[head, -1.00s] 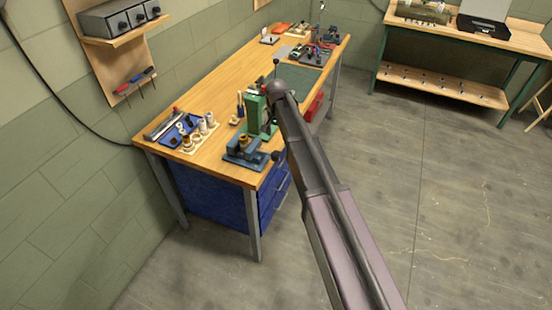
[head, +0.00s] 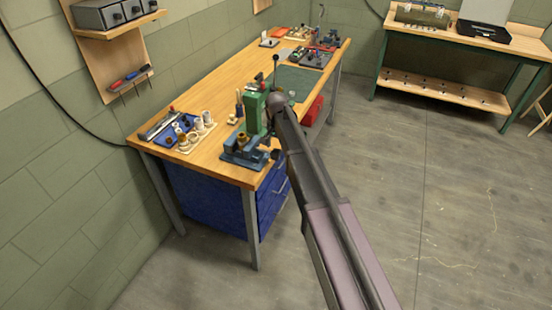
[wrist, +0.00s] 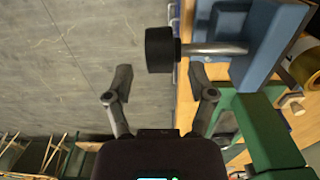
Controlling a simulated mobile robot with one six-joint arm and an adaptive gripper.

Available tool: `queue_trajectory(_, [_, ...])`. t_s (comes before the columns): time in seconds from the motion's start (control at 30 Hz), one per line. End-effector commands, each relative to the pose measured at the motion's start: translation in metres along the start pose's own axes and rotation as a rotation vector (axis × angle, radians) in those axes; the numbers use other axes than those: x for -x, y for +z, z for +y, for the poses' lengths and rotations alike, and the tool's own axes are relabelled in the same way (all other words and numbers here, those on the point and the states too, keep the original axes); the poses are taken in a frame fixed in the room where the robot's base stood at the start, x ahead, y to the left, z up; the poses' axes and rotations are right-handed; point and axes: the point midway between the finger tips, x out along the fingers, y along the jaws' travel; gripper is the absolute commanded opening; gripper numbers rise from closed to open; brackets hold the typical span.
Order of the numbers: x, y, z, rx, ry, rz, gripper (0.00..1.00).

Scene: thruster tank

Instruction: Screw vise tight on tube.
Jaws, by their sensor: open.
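The blue vise (head: 243,150) stands at the near front corner of the workbench. Its screw ends in a round black knob (head: 275,154) over the bench's front edge. In the wrist view the knob (wrist: 161,50) sits on a metal rod (wrist: 214,48) running into the blue vise body (wrist: 262,42). A brass-coloured tube (wrist: 305,65) shows at the right edge; how firmly it is clamped I cannot tell. My gripper (wrist: 159,82) is open and empty, its fingertips just below the knob in the picture, apart from each other. In the head view my arm hides it.
A green press (head: 254,112) stands right behind the vise, and its frame (wrist: 265,130) is close to my gripper in the wrist view. A blue tray (head: 176,130) and a rack of tubes (head: 198,134) lie left of the vise. Floor before the bench is clear.

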Motion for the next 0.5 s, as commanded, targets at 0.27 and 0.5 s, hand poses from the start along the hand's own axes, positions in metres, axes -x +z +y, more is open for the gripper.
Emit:
queue_trajectory(0.27, [-0.025,0.0,0.0,0.0,0.0,0.0,0.71])
queue_trajectory(0.5, [-0.037,0.0,0.0,0.0,0.0,0.0,0.71])
